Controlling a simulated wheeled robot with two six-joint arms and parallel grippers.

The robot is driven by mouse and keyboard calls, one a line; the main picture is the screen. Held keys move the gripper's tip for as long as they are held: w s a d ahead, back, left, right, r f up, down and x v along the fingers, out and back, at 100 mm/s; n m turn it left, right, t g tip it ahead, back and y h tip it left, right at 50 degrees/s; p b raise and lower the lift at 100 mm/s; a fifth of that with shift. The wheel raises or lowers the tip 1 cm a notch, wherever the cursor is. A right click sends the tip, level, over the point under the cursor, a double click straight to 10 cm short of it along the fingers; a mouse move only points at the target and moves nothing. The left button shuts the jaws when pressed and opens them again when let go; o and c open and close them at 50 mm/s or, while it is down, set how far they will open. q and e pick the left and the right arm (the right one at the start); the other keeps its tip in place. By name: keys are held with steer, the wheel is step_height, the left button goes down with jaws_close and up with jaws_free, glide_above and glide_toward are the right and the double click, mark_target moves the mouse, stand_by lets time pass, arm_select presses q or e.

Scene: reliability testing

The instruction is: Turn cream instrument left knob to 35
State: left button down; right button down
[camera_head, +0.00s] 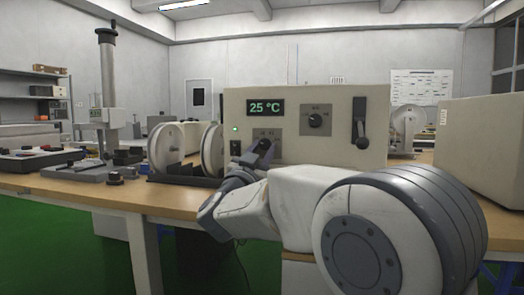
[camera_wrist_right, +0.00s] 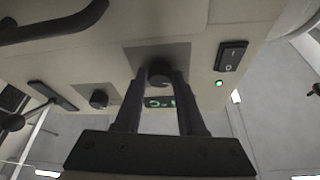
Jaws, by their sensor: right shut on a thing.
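The cream instrument (camera_head: 350,100) stands on the wooden bench, facing me. Its green display (camera_head: 265,107) reads 25 °C. The left knob (camera_wrist_right: 158,72) is a dark round knob on a grey plate, low on the panel. My right gripper (camera_head: 262,149) reaches the panel from below, and its two fingers are shut on the left knob, one on each side in the right wrist view. In the head view the fingers mostly hide this knob, and its pointer cannot be read. A second knob (camera_head: 316,120) sits on a grey plate to the right. My left gripper is not in view.
A black lever (camera_head: 361,124) is at the panel's right side. A black switch (camera_head: 236,148) and a lit green lamp (camera_head: 235,129) are at its left. Round cream discs (camera_head: 167,149) stand close left. Another cream box (camera_head: 484,145) stands right.

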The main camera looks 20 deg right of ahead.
steer(key=shift+a+m, duration=0.1)
steer(key=shift+m, duration=0.2)
steer(key=m+g+h, duration=0.1)
steer(key=m, duration=0.2)
steer(key=m+g, duration=0.1)
steer(key=m, duration=0.1)
steer(key=shift+w+a+r+m+g+h+p, duration=0.2)
steer(key=shift+m+g+h+p, duration=0.1)
steer(key=shift+m+h+p, duration=0.1)
steer(key=shift+a+m+g+p, duration=0.1)
steer(key=shift+m+g+p, duration=0.7)
steer(key=shift+m, duration=1.7)
steer(key=shift+g, duration=0.5)
steer(key=c, duration=0.5)
jaws_free()
